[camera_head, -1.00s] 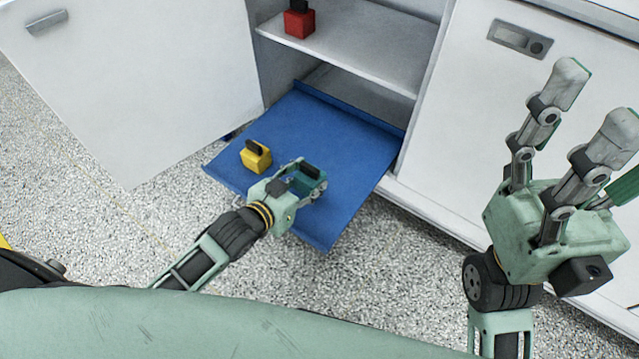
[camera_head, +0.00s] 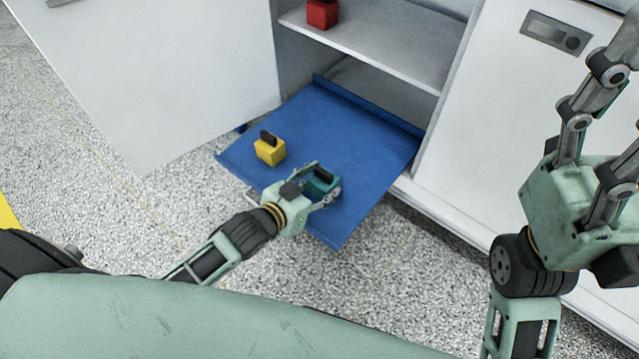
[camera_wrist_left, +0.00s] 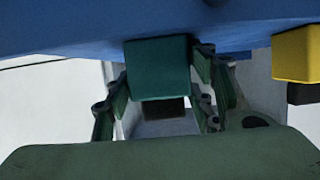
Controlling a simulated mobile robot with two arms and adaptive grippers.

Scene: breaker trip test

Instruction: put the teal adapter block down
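The teal adapter block (camera_head: 321,184) with a dark top piece stands on the blue pull-out shelf (camera_head: 350,140), near its front edge. My left gripper (camera_head: 320,186) is around it, with one finger on each side. In the left wrist view the teal block (camera_wrist_left: 159,68) sits between the two spread fingers, against the blue surface. The fingers look eased off its sides; any slight contact is hard to tell. My right gripper is raised at the right edge, with its finger links (camera_head: 590,110) apart and its tips cut off by the frame.
A yellow block (camera_head: 269,151) with a black handle stands on the blue shelf, left of the teal one. A red block (camera_head: 322,14) is on the white upper shelf (camera_head: 385,45). The open cabinet door (camera_head: 170,80) stands at left. The blue shelf's back part is clear.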

